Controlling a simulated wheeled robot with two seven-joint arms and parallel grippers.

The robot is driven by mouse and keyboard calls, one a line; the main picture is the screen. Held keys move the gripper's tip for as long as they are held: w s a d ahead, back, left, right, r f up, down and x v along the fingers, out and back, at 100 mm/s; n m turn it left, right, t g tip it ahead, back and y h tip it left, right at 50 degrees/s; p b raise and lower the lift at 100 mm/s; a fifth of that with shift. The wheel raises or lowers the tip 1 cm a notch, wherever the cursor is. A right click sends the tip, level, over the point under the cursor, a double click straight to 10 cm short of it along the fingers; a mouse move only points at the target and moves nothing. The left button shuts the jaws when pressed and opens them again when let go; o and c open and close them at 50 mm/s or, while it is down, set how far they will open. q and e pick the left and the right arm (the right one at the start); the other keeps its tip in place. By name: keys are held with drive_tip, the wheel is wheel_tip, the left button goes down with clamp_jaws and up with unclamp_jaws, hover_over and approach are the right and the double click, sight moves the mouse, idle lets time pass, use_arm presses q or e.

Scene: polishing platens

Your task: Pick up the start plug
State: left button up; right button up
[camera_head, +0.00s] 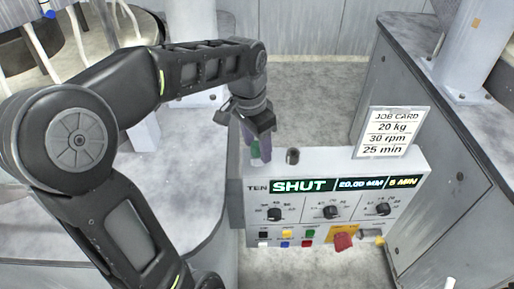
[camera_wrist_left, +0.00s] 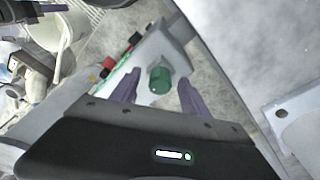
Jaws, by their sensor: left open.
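A green plug (camera_wrist_left: 160,80), which looks like the start plug, stands on the top of the control box in the left wrist view. My left gripper (camera_head: 260,147) is above the left end of the box, pointing down. In the left wrist view its two purple fingers (camera_wrist_left: 158,90) are spread, one on each side of the plug, with gaps visible. I cannot tell how far the fingertips reach down beside it. My right gripper is not in view.
The control box (camera_head: 304,168) has a display reading SHUT, several knobs and coloured buttons. A short dark cylinder (camera_head: 293,155) stands on its top, right of my gripper. A job card (camera_head: 392,132) stands at its right rear. A grey cabinet (camera_head: 440,170) is on the right.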

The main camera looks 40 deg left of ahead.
use_arm(q)
drive_tip(key=shift+c, duration=0.5)
clamp_jaws()
idle(0.4)
